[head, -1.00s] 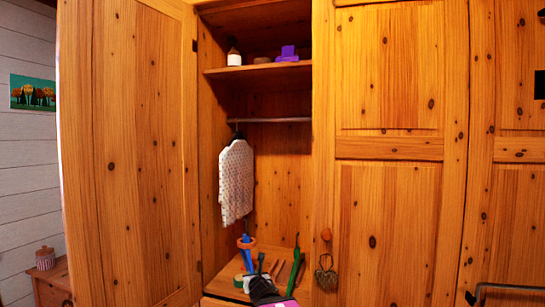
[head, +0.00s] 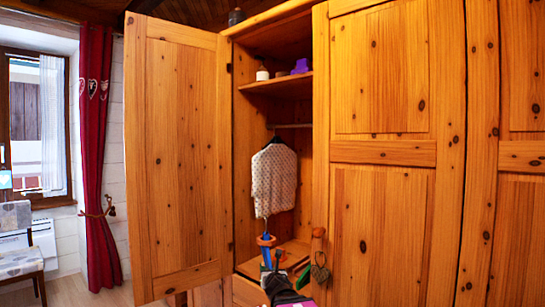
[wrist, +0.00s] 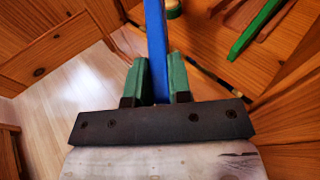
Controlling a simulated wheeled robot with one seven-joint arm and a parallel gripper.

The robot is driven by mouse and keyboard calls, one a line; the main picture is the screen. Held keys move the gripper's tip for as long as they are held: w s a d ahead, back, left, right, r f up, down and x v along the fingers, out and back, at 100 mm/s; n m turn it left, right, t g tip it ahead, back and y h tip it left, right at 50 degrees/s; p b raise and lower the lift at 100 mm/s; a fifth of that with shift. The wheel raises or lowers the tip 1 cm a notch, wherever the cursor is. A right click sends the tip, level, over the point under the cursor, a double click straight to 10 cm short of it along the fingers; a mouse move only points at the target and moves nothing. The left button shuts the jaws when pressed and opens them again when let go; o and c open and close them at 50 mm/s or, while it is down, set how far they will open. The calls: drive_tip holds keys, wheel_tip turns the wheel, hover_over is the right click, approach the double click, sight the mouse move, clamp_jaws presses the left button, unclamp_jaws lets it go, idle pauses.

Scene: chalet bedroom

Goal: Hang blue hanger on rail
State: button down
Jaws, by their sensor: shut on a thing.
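My gripper (wrist: 158,82) is shut on the blue hanger (wrist: 155,35), which shows as a blue bar between the green fingers in the wrist view. In the head view the blue hanger (head: 266,243) is small, low in front of the open wardrobe, below the hanging shirt. My gripper (head: 271,262) is at its lower part. The rail (head: 294,126) runs across the wardrobe under the upper shelf, well above the hanger. A pale patterned shirt (head: 274,180) hangs from the rail's left part. The hanger's full outline is hard to tell.
The wardrobe's left door (head: 182,150) stands open; the right door (head: 385,150) is shut. A shelf (head: 275,84) above the rail holds small items. A green item (wrist: 258,32) and others lie on the wardrobe floor. The rail right of the shirt looks free.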

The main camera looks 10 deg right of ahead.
drive_tip(key=w+r+h, duration=0.1)
drive_tip(key=w+r, duration=0.1)
drive_tip(key=r, duration=0.1)
drive_tip(key=w+r+m+h, duration=0.1)
drive_tip(key=w+r, duration=0.2)
drive_tip(key=w+r+m+h, duration=0.1)
drive_tip(key=w+r, duration=0.2)
drive_tip(key=r, duration=0.1)
drive_tip(key=shift+d+r, duration=0.1)
drive_tip(key=shift+d, duration=0.3)
drive_tip(key=w+d+r+m+g+h, duration=0.1)
drive_tip(key=w+r+m+g+h, duration=0.2)
drive_tip(key=r, duration=1.6)
drive_tip(key=w+d+r+m+g+h, duration=0.1)
drive_tip(key=r+m+g+h, duration=0.35)
drive_tip(key=r, duration=1.45)
drive_tip(key=w+d+f+t+h, duration=0.1)
drive_tip(key=w+d+f, duration=0.2)
drive_tip(key=w+d, duration=0.6)
drive_tip(key=shift+w+d, duration=0.4)
drive_tip(key=shift+d, duration=1.25)
drive_tip(key=shift+t, duration=0.25)
